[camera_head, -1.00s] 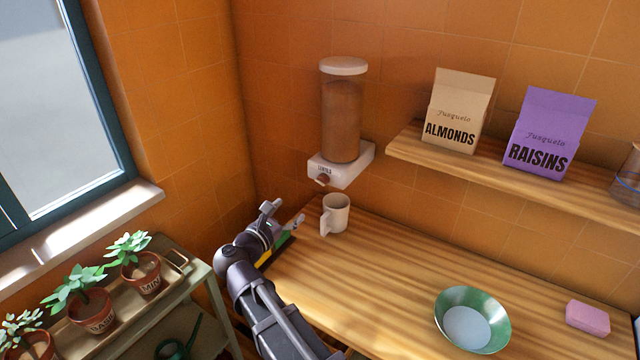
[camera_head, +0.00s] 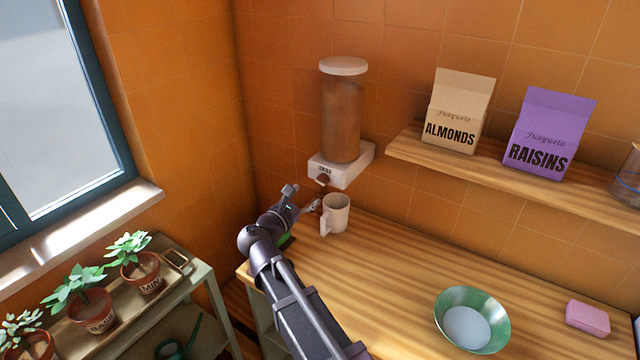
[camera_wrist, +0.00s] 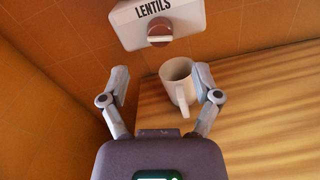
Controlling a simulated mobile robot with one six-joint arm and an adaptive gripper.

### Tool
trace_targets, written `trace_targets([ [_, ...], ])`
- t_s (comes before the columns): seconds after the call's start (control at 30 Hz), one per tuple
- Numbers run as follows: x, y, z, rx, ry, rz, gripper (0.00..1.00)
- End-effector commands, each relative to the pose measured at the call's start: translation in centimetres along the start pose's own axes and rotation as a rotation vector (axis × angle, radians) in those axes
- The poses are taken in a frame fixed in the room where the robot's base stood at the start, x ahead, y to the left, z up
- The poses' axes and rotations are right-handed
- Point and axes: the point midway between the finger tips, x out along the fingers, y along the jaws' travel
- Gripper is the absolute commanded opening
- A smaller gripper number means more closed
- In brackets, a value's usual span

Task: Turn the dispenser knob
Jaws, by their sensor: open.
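The dispenser (camera_head: 341,120) is mounted on the tiled wall, with a clear cylinder of brown contents and a white base. Its brown-red knob (camera_head: 323,179) is on the front of the base. In the wrist view the knob (camera_wrist: 160,33) sits below the label "LENTILS", at the top of the picture. My gripper (camera_wrist: 162,80) is open and empty, its fingers apart and pointing toward the dispenser, short of the knob. In the head view my gripper (camera_head: 304,199) is below and left of the knob. A white mug (camera_head: 336,213) stands on the counter below the dispenser.
The mug (camera_wrist: 179,82) is close to my right finger in the wrist view. A shelf (camera_head: 480,160) holds almonds and raisins packages. A green bowl (camera_head: 496,306) and pink block (camera_head: 587,318) are on the counter. Potted plants stand at left.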

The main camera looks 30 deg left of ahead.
Motion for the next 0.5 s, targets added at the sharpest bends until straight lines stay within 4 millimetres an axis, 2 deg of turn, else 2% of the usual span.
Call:
trace_targets([
  [0.03, 1.0, 0.1, 0.0, 0.000, -0.001, -0.003, 0.81],
  [0.2, 3.5, 0.1, 0.0, 0.000, -0.001, -0.002, 0.81],
  [0.5, 6.4, 0.1, 0.0, 0.000, 0.000, -0.001, 0.81],
])
